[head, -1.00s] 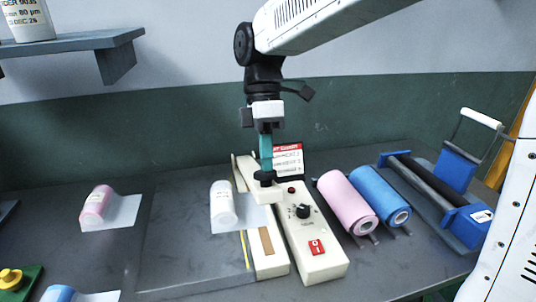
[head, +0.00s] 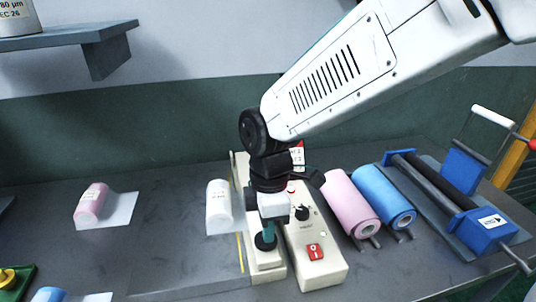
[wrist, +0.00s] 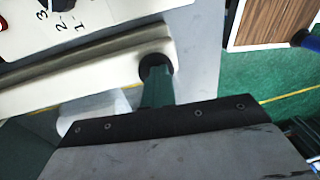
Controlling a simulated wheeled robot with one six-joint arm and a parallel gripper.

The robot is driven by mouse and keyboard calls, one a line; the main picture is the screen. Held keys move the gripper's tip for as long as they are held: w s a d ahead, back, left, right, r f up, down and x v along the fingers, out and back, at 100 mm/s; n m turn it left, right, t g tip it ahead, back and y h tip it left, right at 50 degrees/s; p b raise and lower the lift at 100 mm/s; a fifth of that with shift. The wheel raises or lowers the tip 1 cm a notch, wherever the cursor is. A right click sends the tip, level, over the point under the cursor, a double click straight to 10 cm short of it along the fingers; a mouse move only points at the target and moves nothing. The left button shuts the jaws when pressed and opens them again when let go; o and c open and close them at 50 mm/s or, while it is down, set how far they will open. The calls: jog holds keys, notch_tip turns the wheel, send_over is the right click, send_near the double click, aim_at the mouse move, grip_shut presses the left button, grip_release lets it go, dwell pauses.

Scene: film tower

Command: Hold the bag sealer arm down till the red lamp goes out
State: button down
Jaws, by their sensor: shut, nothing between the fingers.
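The cream bag sealer (head: 325,272) stands on the bench, with a red switch (head: 315,251) and a black dial (head: 302,213). Its cream arm (head: 239,178) lies low along the left side of the body. My gripper (head: 268,231) is shut and empty, its teal fingers pointing down onto the black knob (head: 265,242) at the arm's near end, seemingly touching it. In the wrist view the fingers (wrist: 158,85) meet the knob (wrist: 155,60) on the cream arm (wrist: 95,66).
Pink (head: 351,205) and blue (head: 383,197) rolls lie right of the sealer, then a blue roller device (head: 482,228) with a crank. A white-wrapped cylinder (head: 219,204) and a pink one (head: 91,202) lie to the left. A shelf (head: 70,40) juts from the wall.

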jog(key=shift+s+d+f, duration=0.25)
jog(key=shift+s+f, duration=0.05)
jog(key=shift+f, duration=0.2)
jog(key=shift+s+d+f, duration=0.2)
jog(key=shift+s+f, duration=0.05)
jog(key=shift+f, duration=0.2)
jog(key=r, duration=0.1)
jog(key=a+r, duration=0.1)
jog(key=r, duration=0.1)
jog(key=w+a+r, duration=0.1)
jog(key=shift+a+r, duration=0.1)
jog(key=shift+r, duration=0.2)
notch_tip(320, 180, up, 11)
jog(key=d, duration=0.1)
jog(key=shift+d, duration=0.4)
jog(key=shift+r, duration=0.1)
jog(key=s+d+f+m+t, duration=0.1)
jog(key=s+d+m, duration=0.4)
jog(key=d+m, duration=0.5)
jog(key=s+d+f+m+t, duration=0.1)
jog(key=s+d+f+m, duration=0.1)
jog(key=s+d+m, duration=0.4)
jog(key=d+m, duration=0.3)
jog(key=d, duration=0.4)
jog(key=shift+d+m+t, duration=0.35)
jog(key=shift+m+t, duration=0.05)
